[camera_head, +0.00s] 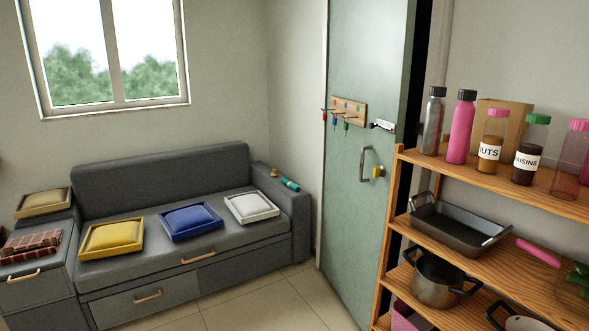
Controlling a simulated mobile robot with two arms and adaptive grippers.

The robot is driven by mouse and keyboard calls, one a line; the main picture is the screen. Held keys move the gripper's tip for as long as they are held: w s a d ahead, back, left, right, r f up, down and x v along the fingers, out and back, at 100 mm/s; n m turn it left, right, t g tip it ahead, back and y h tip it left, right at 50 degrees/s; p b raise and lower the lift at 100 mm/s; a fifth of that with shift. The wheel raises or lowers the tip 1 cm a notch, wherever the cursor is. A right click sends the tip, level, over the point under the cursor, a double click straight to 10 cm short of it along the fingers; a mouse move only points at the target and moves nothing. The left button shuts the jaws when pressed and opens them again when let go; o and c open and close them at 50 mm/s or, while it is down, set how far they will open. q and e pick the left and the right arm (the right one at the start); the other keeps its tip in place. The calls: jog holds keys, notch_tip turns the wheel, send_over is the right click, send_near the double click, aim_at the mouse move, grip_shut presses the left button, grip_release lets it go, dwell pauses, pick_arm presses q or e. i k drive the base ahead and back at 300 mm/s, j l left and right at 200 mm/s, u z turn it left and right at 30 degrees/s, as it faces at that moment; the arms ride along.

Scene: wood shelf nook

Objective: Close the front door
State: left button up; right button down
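The front door (350,215) is a tall pale green panel right of the middle in the head view. It has a metal pull handle (364,164) with a small yellow piece (378,172) beside it. A wooden key rack (348,111) with hanging keys is on its face. A dark strip runs along the door's right edge, between it and the pale frame (437,45), so the door looks ajar. The shelf hides the lower right part of the door. Neither of my grippers is in view.
A wooden shelf (545,262) stands close at the right, holding bottles, jars, a roasting pan (460,226) and a pot (440,280). A grey sofa (160,170) with several framed cushions is at the left. The tiled floor (270,300) before the door is clear.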

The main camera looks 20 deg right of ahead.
aim_at(371, 42)
jog(key=i+z, duration=0.1)
jog(key=i, duration=0.5)
jog(key=i+j+z, duration=0.1)
jog(key=i, duration=0.55)
jog(key=i+j+z, duration=0.1)
jog(key=i, duration=0.5)
jog(key=j, duration=0.1)
